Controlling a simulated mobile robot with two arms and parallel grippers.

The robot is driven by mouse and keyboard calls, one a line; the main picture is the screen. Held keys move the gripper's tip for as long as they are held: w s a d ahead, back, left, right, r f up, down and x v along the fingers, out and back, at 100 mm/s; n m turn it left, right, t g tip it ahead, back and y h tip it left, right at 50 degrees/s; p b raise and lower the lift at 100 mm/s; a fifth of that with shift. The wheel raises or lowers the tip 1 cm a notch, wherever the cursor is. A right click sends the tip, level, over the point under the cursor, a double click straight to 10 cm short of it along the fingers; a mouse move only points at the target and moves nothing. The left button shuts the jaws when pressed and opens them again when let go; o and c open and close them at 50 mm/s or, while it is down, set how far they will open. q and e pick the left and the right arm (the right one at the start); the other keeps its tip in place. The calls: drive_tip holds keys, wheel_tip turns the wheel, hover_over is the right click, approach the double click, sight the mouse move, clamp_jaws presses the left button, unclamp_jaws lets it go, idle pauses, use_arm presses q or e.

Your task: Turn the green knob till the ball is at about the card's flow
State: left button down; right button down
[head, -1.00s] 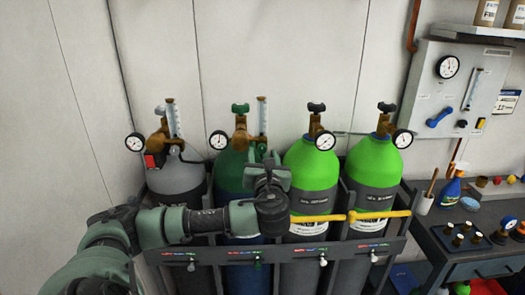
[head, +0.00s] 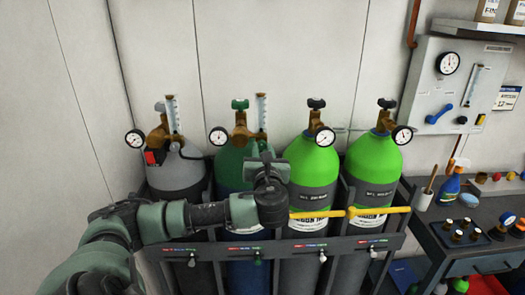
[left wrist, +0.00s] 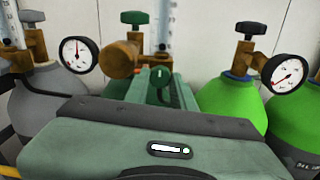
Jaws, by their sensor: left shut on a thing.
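The green knob (left wrist: 160,78) sits at the foot of a flow tube, below a brass body (left wrist: 125,58), in the left wrist view. My left gripper (head: 262,150) is shut on this knob, in front of the dark green cylinder (head: 232,165). In the head view the gripper hides the knob. The clear flow tube (head: 262,112) stands upright above it; its ball is too small to make out. A small blue and white card (head: 506,98) hangs at the right wall and seems to read 12. My right gripper is not in view.
A grey cylinder (head: 176,170) with its own flow tube stands left, and two bright green cylinders (head: 314,163) stand right, all in a dark rack. Dial gauges (head: 219,136) stick out close to the gripper. A workbench (head: 440,222) with bottles is at right.

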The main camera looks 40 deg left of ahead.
use_arm(q)
drive_tip(key=n, duration=0.3)
drive_tip(key=shift+f+n+b, duration=0.1)
drive_tip(key=shift+n+b, duration=0.2)
drive_tip(key=shift+n, duration=0.1)
drive_tip(key=n+b, duration=0.1)
drive_tip(key=n, duration=0.3)
drive_tip(key=n+b, duration=0.1)
drive_tip(key=n, duration=0.4)
drive_tip(key=shift+h, duration=0.3)
drive_tip(key=n+b, duration=0.1)
drive_tip(key=n, duration=0.2)
drive_tip(key=n+b, duration=0.1)
drive_tip(key=n, duration=0.3)
drive_tip(key=shift+n+b, duration=0.35)
drive_tip(key=shift+n, duration=0.05)
drive_tip(key=n, duration=0.3)
drive_tip(key=shift+b, duration=0.4)
drive_tip(key=n+b, duration=0.1)
drive_tip(key=n, duration=0.3)
drive_tip(key=shift+n+t, duration=0.4)
drive_tip(key=shift+n, duration=1.8)
